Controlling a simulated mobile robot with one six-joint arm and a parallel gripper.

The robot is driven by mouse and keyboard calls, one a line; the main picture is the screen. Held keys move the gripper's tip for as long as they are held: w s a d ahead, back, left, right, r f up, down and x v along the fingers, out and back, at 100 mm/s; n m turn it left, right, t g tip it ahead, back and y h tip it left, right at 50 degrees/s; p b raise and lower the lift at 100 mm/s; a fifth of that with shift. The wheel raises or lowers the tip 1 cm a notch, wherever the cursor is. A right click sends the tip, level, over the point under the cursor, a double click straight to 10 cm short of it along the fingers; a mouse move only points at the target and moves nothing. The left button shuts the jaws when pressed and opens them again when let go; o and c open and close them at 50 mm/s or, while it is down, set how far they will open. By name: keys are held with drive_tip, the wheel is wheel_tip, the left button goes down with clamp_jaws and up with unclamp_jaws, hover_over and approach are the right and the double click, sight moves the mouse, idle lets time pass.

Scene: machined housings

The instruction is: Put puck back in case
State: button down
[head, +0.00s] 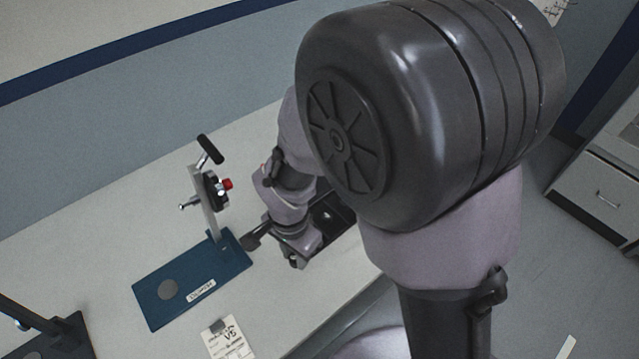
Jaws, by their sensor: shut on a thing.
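My gripper (295,258) is low over the bench, at the left front of the dark case (342,208). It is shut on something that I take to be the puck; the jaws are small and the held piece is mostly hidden. A dark knob-like piece (253,242) sticks out left of the gripper; I cannot tell what it belongs to. The case looks open and is partly hidden by my arm. A flat grey disc (168,289) lies on the blue base plate of a stand, apart from the gripper; I cannot tell if it is loose.
The stand (206,200) has an upright post, a black handle and a red knob, close left of my wrist. A paper label card (228,340) lies in front. Another dark stand (50,338) is at lower left. The bench is clear behind the stand.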

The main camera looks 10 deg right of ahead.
drive_tip(key=w+d, duration=0.1)
drive_tip(key=w, duration=0.2)
drive_tip(key=w+d, duration=0.1)
drive_tip(key=w, duration=0.2)
drive_tip(key=w+d+f+b, duration=0.1)
drive_tip(key=w, duration=0.2)
drive_tip(key=shift+w+d, duration=0.15)
drive_tip(key=shift+d, duration=0.05)
wheel_tip(320, 180, down, 4)
drive_tip(key=shift+w+r+b, duration=0.1)
drive_tip(key=shift+r+b, duration=0.05)
drive_tip(key=shift+b, duration=0.85)
drive_tip(key=shift+r, duration=0.1)
drive_tip(key=c, duration=1.2)
unclamp_jaws()
drive_tip(key=shift+o, duration=0.2)
